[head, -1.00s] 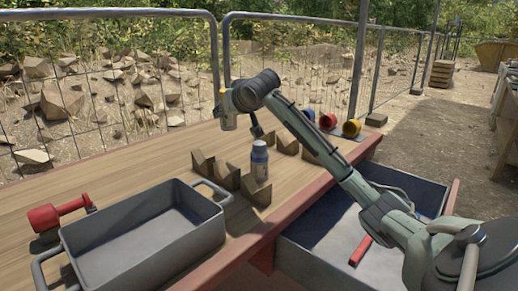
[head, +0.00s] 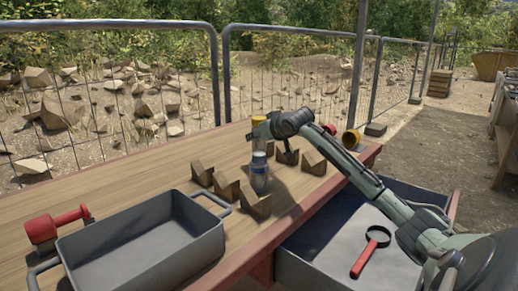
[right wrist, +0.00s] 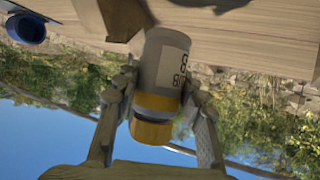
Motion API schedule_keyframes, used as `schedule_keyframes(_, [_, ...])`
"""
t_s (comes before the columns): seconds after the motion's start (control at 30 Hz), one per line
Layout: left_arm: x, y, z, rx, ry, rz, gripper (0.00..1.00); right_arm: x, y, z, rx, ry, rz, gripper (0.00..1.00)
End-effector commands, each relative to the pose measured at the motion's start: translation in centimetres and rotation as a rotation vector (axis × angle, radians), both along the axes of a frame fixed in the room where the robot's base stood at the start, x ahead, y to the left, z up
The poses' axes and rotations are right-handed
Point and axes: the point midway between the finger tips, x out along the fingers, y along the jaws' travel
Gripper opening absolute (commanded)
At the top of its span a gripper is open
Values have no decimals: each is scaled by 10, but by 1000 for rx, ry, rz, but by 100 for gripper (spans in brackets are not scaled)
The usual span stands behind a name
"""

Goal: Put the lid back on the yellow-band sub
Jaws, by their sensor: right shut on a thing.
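In the right wrist view, which is upside down, a grey cylindrical sub (right wrist: 166,62) with a black-printed label has a yellow band and a yellow end piece (right wrist: 151,131). My right gripper (right wrist: 157,88) has its fingers on both sides of the sub, shut on it. I cannot tell whether the yellow end piece is a fully seated lid. In the head view my right gripper (head: 262,134) is above the wooden blocks, with yellow showing at its top. My left gripper is not in view.
Several notched wooden blocks (head: 227,188) stand on the table. A grey tray (head: 150,240) and a red tool (head: 55,226) are at left. A red-handled magnifier (head: 371,250) lies in a lower bin (head: 318,252).

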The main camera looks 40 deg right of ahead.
Motion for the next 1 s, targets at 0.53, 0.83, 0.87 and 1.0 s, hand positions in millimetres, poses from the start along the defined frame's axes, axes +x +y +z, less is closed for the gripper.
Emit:
schedule_keyframes(0.53, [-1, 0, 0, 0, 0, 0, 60, 0, 0, -37, -1, -4, 0, 0])
schedule_keyframes(0.83, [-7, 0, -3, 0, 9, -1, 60, 0, 0, -42, 0, 1, 0, 48])
schedule_keyframes(0.87, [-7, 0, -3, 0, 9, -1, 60, 0, 0, -42, 0, 1, 0, 48])
schedule_keyframes(1.0, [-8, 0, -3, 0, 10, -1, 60, 0, 0, -42, 0, 1, 0, 48])
